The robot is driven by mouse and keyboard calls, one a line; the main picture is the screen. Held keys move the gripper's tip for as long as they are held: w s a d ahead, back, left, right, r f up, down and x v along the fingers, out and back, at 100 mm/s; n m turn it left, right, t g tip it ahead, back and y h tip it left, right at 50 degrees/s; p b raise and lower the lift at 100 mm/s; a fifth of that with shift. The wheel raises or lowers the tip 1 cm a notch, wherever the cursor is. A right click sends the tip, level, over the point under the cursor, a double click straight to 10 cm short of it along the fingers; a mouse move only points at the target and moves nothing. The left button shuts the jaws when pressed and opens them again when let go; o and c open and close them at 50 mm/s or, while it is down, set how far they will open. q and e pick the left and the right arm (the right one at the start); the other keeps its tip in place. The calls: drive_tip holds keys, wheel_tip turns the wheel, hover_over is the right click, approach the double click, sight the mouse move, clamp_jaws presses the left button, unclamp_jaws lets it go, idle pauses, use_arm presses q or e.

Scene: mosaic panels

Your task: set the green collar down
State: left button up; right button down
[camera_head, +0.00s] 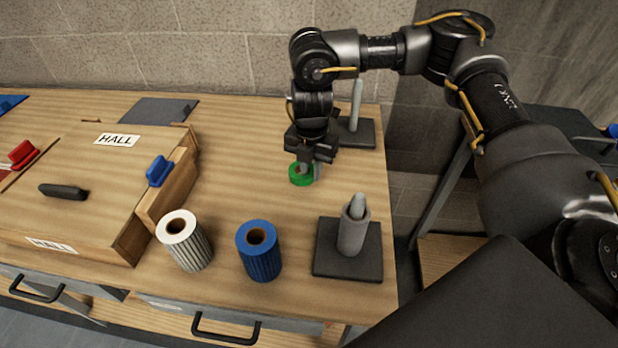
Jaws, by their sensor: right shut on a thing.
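The green collar (300,179) is a short green ring at the right part of the wooden table. My right gripper (307,170) points down from above and is shut on the collar. The collar is at or just above the table top; I cannot tell whether it touches. My left gripper is not in view.
A dark base with a bare peg (357,100) stands behind the gripper. Another base (363,263) in front carries a grey sleeve (352,233) on its peg. A blue ribbed roll (259,262), a white ribbed roll (190,248) and a wooden HALL box (90,205) stand left.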

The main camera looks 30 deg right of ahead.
sight(311, 182)
drive_tip(key=shift+s+f, duration=0.15)
drive_tip(key=shift+f, duration=0.2)
wheel_tip(311, 182, down, 2)
drive_tip(key=shift+f, duration=0.75)
drive_tip(key=shift+f, duration=0.1)
drive_tip(key=c, duration=1.3)
unclamp_jaws()
